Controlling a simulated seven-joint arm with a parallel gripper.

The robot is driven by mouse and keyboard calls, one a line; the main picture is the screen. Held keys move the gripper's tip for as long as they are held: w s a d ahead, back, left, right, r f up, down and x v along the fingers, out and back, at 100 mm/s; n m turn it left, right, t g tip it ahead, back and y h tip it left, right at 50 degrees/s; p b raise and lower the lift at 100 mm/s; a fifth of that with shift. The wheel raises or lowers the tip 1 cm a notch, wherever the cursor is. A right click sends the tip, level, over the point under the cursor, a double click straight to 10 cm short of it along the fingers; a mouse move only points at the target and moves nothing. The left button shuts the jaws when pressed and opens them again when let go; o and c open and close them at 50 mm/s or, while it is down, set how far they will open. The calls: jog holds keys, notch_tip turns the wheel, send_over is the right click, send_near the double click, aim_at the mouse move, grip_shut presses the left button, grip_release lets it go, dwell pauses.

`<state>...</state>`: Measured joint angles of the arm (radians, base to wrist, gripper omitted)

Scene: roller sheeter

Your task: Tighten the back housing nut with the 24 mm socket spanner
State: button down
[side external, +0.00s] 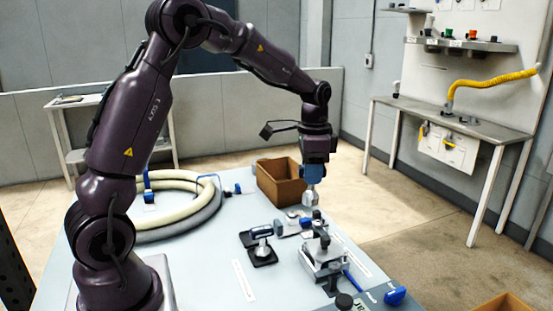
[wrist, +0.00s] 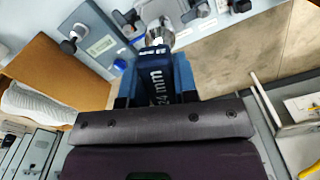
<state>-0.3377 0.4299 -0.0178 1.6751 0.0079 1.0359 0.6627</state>
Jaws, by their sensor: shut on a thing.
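My gripper (side external: 314,170) is shut on the 24 mm socket spanner (side external: 310,196), which hangs straight down with its silver socket lowest. In the wrist view the spanner's dark blue body (wrist: 158,82) reads "24 mm" and sits between both fingers. Its socket (wrist: 158,35) points toward the top of that view. In the side view the roller sheeter (side external: 322,258) stands on the table, below and slightly right of the socket. The socket appears above the sheeter's back part, with a small gap in the picture. I cannot make out the back housing nut; the tool hides part of the wrist view.
A brown open box (side external: 282,185) stands behind the gripper. A coiled hose (side external: 180,208) lies at the table's left. A black stand with a tool (side external: 262,250) is left of the sheeter. A blue-handled item (side external: 395,296) lies at the front right. The front left tabletop is mostly clear.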

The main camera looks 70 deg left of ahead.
jog(key=w+d+m, duration=0.2)
jog(key=d, duration=0.7)
jog(key=shift+s+d+f, duration=0.1)
jog(key=shift+f, duration=2.3)
jog(key=shift+d+f, duration=0.1)
jog(key=shift+f, duration=2.25)
jog(key=shift+f, duration=1.4)
